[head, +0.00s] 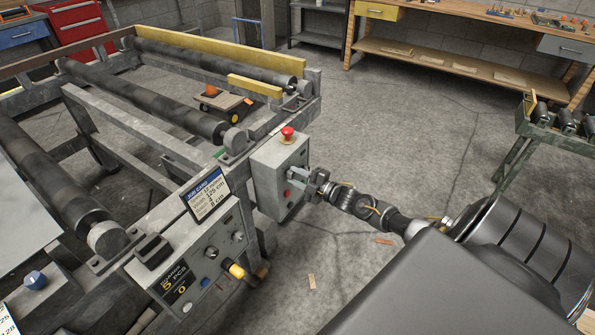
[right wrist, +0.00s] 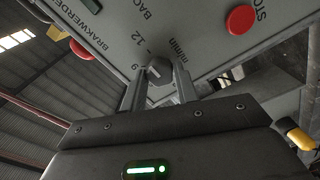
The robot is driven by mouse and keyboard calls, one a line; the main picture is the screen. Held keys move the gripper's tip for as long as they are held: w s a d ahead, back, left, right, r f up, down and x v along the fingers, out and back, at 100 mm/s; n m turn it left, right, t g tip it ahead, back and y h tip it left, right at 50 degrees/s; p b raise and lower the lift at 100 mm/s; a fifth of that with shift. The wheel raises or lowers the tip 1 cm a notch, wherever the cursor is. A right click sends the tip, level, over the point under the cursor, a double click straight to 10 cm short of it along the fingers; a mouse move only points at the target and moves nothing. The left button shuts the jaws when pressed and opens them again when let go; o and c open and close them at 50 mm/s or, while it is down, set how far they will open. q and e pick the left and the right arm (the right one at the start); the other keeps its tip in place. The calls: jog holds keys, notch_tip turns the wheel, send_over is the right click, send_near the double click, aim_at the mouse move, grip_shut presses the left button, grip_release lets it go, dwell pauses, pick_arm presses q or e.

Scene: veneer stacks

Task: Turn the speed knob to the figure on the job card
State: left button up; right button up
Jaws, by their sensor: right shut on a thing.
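The grey speed knob (right wrist: 158,72) sits on the panel face of the grey control box (head: 264,172). Beside it are the marks "m/min", "12" and what looks like "9"; its pointer is not clear. My right gripper (head: 296,172) reaches the box's face from the right. In the right wrist view its two fingers (right wrist: 158,88) are shut around the knob. The job card (head: 205,190) stands on the nearer panel, with a blue heading; its lines are too small to read surely. My left gripper is not in view.
A red mushroom button (head: 287,133) tops the box. A red stop button (right wrist: 241,19) is on the same face as the knob. Roller frames lie to the left. The floor (head: 370,110) behind my right arm is largely clear.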

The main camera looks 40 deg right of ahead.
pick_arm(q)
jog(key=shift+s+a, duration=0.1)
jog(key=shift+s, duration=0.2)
pick_arm(e)
jog(key=shift+d, duration=0.1)
jog(key=o, duration=0.9)
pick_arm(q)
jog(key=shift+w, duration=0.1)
pick_arm(e)
jog(key=shift+o, duration=0.4)
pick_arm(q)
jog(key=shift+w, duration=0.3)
pick_arm(e)
jog(key=v, duration=1)
jog(key=shift+s, duration=0.35)
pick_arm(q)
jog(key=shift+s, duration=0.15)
